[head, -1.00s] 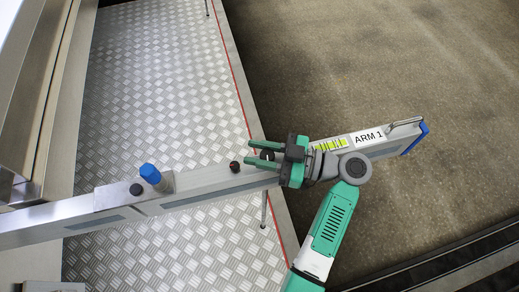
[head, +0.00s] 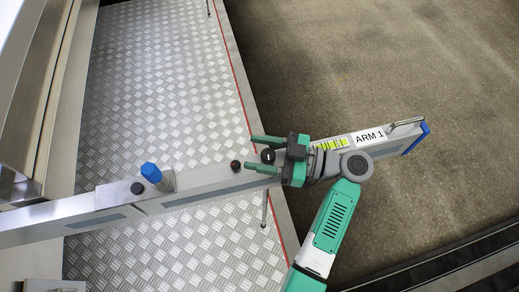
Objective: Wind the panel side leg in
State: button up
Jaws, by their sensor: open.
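My gripper (head: 249,153) is open, its two green fingers pointing left above the grey beam marked ARM 1 (head: 205,191). A small dark round knob (head: 267,155) on the beam lies between the fingers; I cannot tell whether either finger touches it. A second dark red knob (head: 235,165) sits on the beam just left of the fingertips. A thin metal leg (head: 265,208) goes down from under the beam below the gripper, near the platform edge. Another thin leg (head: 208,7) shows at the top edge. Which one is the panel side leg, I cannot tell.
A blue-capped knob (head: 151,173) and a black knob (head: 137,188) stand on the beam at left. The beam's right end has a metal handle (head: 405,122) and blue cap (head: 416,138). Tread-plate platform (head: 160,80) lies below, with open brown floor (head: 400,60) at right.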

jog(key=d, duration=0.2)
jog(key=d+p, duration=0.1)
jog(key=d, duration=0.3)
jog(key=shift+s+d+r, duration=0.15)
jog(key=shift+s+d, duration=0.1)
jog(key=shift+s, duration=0.15)
jog(key=shift+s+d, duration=0.15)
jog(key=shift+d, duration=0.4)
jog(key=shift+c, duration=0.2)
